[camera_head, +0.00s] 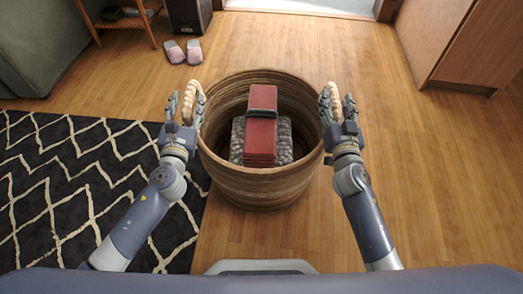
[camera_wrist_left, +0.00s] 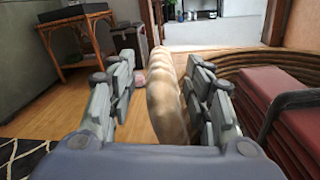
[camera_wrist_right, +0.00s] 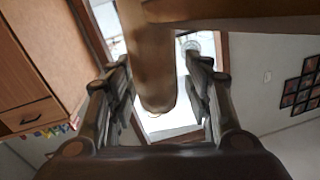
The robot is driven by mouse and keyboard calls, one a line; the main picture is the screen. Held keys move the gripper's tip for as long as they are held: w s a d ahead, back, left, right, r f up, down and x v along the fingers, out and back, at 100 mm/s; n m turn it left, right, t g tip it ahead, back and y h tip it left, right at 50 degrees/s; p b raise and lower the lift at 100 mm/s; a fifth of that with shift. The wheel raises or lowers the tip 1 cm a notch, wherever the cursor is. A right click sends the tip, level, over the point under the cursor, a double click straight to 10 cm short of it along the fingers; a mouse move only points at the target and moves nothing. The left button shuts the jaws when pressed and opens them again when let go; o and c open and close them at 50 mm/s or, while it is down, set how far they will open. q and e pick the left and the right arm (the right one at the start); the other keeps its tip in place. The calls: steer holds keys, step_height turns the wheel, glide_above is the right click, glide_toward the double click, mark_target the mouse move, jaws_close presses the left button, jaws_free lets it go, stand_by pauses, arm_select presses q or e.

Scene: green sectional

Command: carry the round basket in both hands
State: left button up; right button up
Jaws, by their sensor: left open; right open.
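The round woven basket (camera_head: 262,190) stands on the wooden floor in the middle of the head view. A red object (camera_head: 261,130) with a dark band and a grey pebbled item (camera_head: 284,143) lie inside it. My left gripper (camera_head: 186,106) is open at the basket's left handle (camera_head: 193,92), which shows between its fingers in the left wrist view (camera_wrist_left: 166,100). My right gripper (camera_head: 338,105) is open at the right handle (camera_head: 327,98), which shows between its fingers in the right wrist view (camera_wrist_right: 152,70). I cannot tell whether any finger touches a handle.
A black and cream patterned rug (camera_head: 75,190) lies at the left, reaching close to the basket. Pink slippers (camera_head: 183,52) lie behind it. A wooden cabinet (camera_head: 450,45) stands at the back right.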

arm_select(q)
steer(key=shift+w, duration=1.3)
arm_select(e)
steer(key=shift+w, duration=1.25)
arm_select(q)
jaws_close()
arm_select(e)
jaws_close()
arm_select(q)
steer(key=shift+r, duration=0.2)
arm_select(e)
steer(key=shift+r, duration=0.25)
